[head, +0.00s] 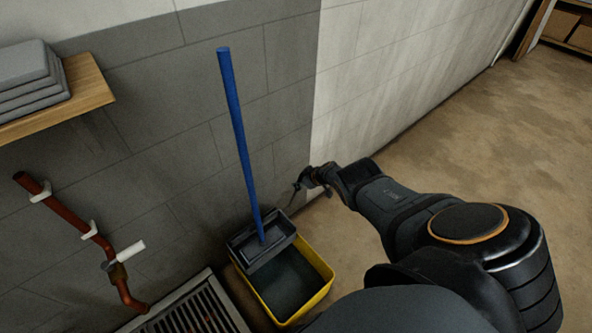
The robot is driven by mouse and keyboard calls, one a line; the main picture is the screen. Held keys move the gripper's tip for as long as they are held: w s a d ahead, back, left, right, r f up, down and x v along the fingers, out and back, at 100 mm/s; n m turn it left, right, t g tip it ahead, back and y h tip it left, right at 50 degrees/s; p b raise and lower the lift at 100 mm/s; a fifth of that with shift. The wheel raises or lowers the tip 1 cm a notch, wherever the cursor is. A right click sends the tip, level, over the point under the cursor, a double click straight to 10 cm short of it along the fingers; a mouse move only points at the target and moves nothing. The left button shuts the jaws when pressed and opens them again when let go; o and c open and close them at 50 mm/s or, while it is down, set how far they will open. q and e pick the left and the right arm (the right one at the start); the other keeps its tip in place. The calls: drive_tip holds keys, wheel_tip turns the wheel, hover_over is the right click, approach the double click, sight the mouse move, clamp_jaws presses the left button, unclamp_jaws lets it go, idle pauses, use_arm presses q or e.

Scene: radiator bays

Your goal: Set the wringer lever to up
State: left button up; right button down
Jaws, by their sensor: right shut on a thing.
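A yellow mop bucket (325,283) stands on the floor by the grey wall. A dark wringer (258,259) sits over its back part. A blue mop handle (238,135) rises from the wringer and tilts to the upper left. The fingertips are small and dark here, so the exact contact is hard to see. My left gripper is not in view.
A wooden shelf (88,92) with stacked grey slabs juts from the wall at upper left. A red-brown pipe (75,225) with a white-handled valve runs below it. A floor grate (195,308) lies left of the bucket. The floor at right is clear.

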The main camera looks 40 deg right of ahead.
drive_tip(key=w+b, duration=0.2)
drive_tip(key=w, duration=0.1)
drive_tip(key=shift+a+g, duration=0.2)
drive_tip(key=shift+g, duration=0.2)
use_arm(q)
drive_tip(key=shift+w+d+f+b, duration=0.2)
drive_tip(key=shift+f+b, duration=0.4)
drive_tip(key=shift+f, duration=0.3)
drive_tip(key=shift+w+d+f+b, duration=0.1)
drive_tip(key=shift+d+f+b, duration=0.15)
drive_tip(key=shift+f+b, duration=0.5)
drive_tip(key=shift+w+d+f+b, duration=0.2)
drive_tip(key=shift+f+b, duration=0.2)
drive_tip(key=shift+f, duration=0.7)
use_arm(e)
drive_tip(key=shift+w+a+r+g, duration=0.1)
drive_tip(key=shift+w+r+g, duration=0.1)
drive_tip(key=shift+w+g, duration=0.35)
drive_tip(key=shift+w+r+g, duration=0.2)
drive_tip(key=shift+w+g, duration=0.05)
drive_tip(key=shift+w, duration=0.5)
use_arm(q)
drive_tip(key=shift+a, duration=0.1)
use_arm(e)
drive_tip(key=c, duration=1)
unclamp_jaws()
drive_tip(key=shift+r, duration=0.1)
